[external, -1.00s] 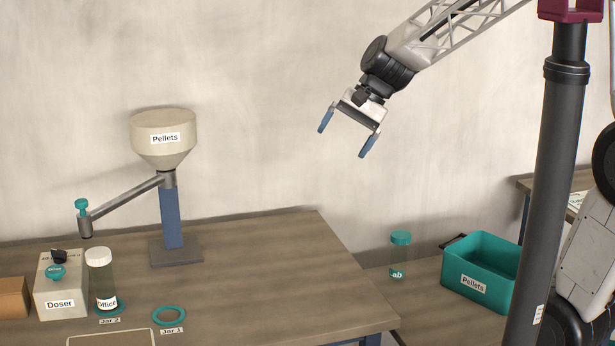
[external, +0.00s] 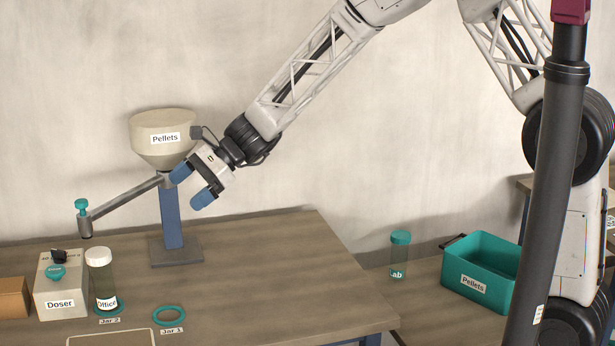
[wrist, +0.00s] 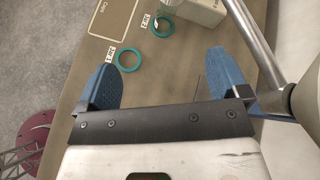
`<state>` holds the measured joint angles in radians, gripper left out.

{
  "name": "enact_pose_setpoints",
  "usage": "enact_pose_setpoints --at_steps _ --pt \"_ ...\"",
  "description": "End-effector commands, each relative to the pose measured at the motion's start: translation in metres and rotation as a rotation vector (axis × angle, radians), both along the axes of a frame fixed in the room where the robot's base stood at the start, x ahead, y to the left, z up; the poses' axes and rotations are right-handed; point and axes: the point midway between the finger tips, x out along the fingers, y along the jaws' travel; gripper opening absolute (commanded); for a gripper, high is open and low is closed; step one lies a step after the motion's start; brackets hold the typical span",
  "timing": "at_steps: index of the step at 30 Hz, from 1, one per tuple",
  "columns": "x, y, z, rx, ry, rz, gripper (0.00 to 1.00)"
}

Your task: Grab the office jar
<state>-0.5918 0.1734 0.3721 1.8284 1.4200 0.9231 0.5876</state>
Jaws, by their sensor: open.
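The office jar (external: 104,282) is a clear, greenish jar with a white lid and an "Office" label. It stands upright at the teal ring marked Jar 2 (external: 121,309), beside the doser. My gripper (external: 191,186) is open and empty, above and to the right of the jar, beside the hopper's post in the picture. In the wrist view, my open fingers (wrist: 168,62) have bare table between them. The Jar 2 ring (wrist: 166,26) shows at the top there, but the jar is not clear in that view.
The pellet hopper (external: 163,136) has an arm reaching left above the doser (external: 60,290). An empty Jar 1 ring (external: 169,315) lies to the right. The lab jar (external: 400,256) and teal pellets bin (external: 480,273) stand on a lower table. The main table's right side is clear.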

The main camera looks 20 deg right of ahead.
Motion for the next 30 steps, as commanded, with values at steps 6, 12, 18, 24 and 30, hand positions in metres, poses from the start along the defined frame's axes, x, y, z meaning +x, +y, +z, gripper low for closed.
enact_pose_setpoints --at_steps 6,12,18,24,30 --pt "0.002 0.073 -0.047 0.045 0.151 -0.077 0.93" --pt "-0.001 0.124 -0.082 0.076 0.264 -0.140 0.93" --pt "-0.003 0.148 -0.099 0.090 0.321 -0.173 0.93" --pt "-0.003 0.151 -0.102 0.092 0.331 -0.178 0.93" --pt "-0.003 0.151 -0.102 0.092 0.330 -0.178 0.93"
